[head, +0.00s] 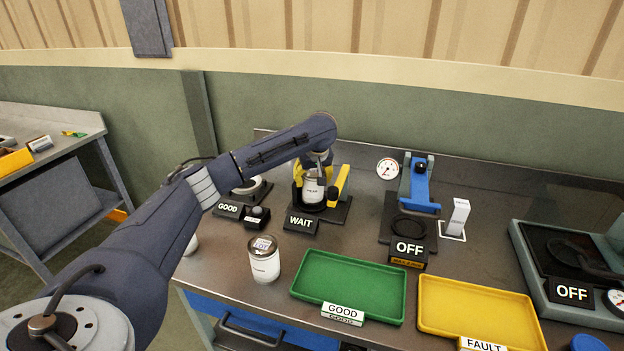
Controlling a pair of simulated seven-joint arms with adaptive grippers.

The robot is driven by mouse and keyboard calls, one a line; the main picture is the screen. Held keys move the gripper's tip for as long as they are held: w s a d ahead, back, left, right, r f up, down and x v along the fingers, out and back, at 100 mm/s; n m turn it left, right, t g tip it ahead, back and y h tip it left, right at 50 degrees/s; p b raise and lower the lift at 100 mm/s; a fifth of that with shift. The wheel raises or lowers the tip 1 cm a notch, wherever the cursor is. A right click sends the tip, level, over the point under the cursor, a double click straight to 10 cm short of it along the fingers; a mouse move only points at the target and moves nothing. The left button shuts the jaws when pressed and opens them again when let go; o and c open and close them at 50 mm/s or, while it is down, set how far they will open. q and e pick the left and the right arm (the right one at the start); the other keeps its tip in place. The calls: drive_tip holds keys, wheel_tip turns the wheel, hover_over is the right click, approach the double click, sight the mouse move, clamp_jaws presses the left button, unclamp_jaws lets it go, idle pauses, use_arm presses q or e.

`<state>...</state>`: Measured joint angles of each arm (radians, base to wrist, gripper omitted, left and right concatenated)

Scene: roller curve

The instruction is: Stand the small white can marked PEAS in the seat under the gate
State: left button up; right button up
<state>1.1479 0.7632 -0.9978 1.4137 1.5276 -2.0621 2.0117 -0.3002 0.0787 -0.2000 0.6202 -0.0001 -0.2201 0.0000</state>
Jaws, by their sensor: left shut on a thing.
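My left gripper (318,165) reaches down at the back middle of the bench and is shut on a small white can (313,190). The can's label is tiny but seems to read PEAS. The can is upright, between yellow parts (341,182) that look like the gate, on a black stand (337,212) behind a WAIT sign. The can and gripper hide most of the seat, and I cannot tell whether the can's base touches it. My right gripper is out of view.
Another white can (264,262) stands in front, left of the green tray (350,285). A ring stand (252,188) is left of the gate. Right are a blue press (421,187), a white block (458,216) and a yellow tray (480,312). Bare bench lies between the WAIT sign and green tray.

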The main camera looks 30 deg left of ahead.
use_arm(q)
drive_tip(key=shift+s+a+f, duration=0.1)
drive_tip(key=shift+s+f, duration=0.2)
drive_tip(key=shift+f, duration=0.55)
drive_tip(key=o, duration=1.6)
drive_tip(key=shift+w+f, duration=0.1)
drive_tip(key=shift+a, duration=0.1)
drive_tip(key=shift+c, duration=1)
drive_tip(key=shift+o, duration=1.1)
drive_tip(key=shift+a, duration=0.1)
drive_tip(key=shift+o, duration=1)
drive_tip(key=shift+a+r, duration=0.15)
drive_tip(key=shift+r, duration=0.75)
drive_tip(key=shift+w+d+r, duration=0.1)
drive_tip(key=shift+d+r, duration=0.05)
drive_tip(key=shift+r, duration=0.7)
drive_tip(key=shift+d+r, duration=0.1)
drive_tip(key=shift+r, duration=2.85)
